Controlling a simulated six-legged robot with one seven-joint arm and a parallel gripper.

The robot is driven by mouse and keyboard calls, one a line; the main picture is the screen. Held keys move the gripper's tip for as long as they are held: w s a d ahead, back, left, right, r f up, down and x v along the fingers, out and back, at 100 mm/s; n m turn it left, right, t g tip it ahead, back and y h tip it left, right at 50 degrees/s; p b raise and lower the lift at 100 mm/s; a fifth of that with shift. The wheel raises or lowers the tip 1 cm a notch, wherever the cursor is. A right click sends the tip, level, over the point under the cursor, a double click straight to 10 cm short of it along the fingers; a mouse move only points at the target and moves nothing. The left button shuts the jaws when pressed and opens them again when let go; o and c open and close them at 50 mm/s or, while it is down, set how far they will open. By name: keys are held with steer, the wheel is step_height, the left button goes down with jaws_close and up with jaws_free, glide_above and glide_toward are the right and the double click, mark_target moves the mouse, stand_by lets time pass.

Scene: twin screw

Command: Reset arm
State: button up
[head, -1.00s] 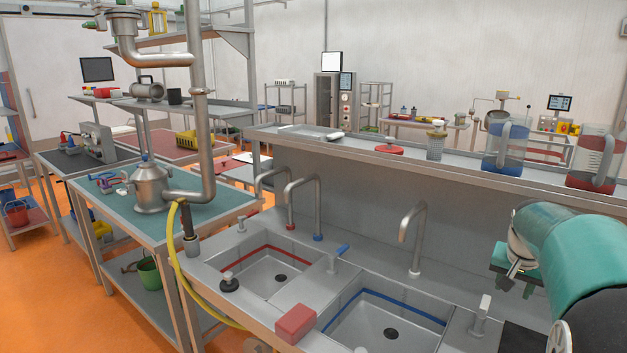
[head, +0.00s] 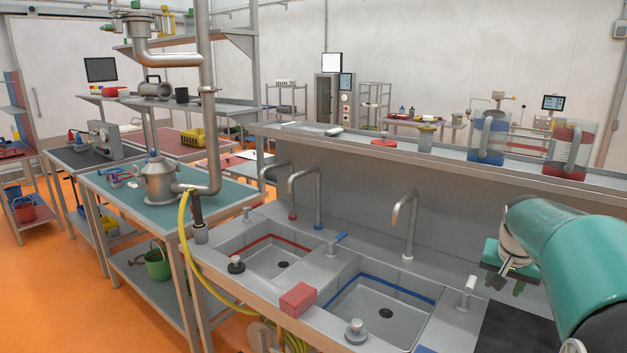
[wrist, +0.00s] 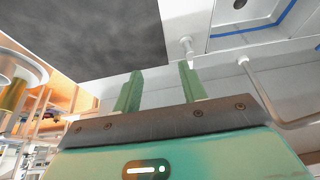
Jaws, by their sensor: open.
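My gripper (wrist: 160,90) shows in the wrist view as two green fingers set well apart, with nothing between them. In the head view my teal arm reaches in from the right edge, and the gripper (head: 510,280) hangs over the counter to the right of the blue-lined sink (head: 385,312). It is apart from the white-topped tap lever (head: 466,290) beside that sink. Its fingers are partly hidden by the arm in the head view.
A red-lined sink (head: 270,258), curved taps (head: 405,225) and a red block (head: 298,300) are on the counter. A raised shelf behind holds a blue jug (head: 488,138) and a red jug (head: 568,150). A yellow hose (head: 186,250) hangs at the left.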

steer(key=s+a+r+n+t+y, duration=0.1)
steer(key=s+a+r+n+y, duration=0.2)
steer(key=s+a, duration=1.05)
steer(key=s+a+f+n, duration=0.4)
steer(key=s+a, duration=0.6)
steer(key=a, duration=0.1)
steer(key=shift+s+f+t+h, duration=0.2)
steer(key=shift+f+t+h, duration=0.05)
steer(key=shift+t+h, duration=0.05)
